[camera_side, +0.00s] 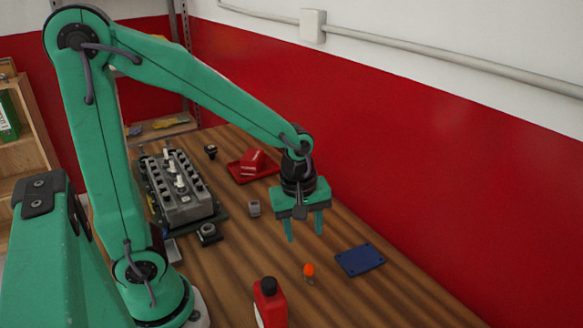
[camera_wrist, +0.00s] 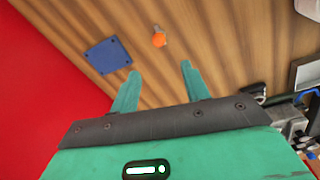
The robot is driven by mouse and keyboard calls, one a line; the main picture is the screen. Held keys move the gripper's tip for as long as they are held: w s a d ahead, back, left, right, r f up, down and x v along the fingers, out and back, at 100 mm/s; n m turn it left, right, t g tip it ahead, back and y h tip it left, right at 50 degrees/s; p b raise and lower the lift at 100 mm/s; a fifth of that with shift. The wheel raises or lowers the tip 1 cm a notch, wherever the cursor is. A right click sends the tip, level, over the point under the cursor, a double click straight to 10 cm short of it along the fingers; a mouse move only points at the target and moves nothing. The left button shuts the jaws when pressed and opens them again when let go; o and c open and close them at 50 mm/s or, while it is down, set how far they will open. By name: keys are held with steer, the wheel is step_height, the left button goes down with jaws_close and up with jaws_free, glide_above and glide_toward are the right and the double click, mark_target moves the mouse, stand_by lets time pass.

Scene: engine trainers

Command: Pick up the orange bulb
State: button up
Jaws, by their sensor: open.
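The orange bulb (camera_side: 309,269) is on the wooden table, with its orange glass end up and a grey base below it in the side view. It also shows in the wrist view (camera_wrist: 159,40), beyond my fingertips and roughly in line with the gap between them. My gripper (camera_side: 305,239) is open and empty above the table. In the side view it is above and behind the bulb. Its two green fingers also show spread apart in the wrist view (camera_wrist: 160,69).
A blue plate (camera_side: 360,259) lies right of the bulb, and a red bottle (camera_side: 270,305) with a black cap stands at its front left. A grey engine block (camera_side: 178,188), a red tray (camera_side: 240,176) and small parts (camera_side: 254,208) are farther back. The table (camera_side: 335,295) around the bulb is bare.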

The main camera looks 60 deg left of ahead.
mark_target(309, 265)
steer(key=f+n, duration=0.2)
steer(key=f, duration=0.1)
steer(key=w+d+f+n+g, duration=0.1)
steer(key=f+n, duration=0.1)
steer(key=shift+f, duration=0.1)
steer(key=shift+f, duration=1.2)
steer(key=shift+d+f, duration=0.1)
steer(key=shift+f, duration=2.5)
steer(key=c, duration=1)
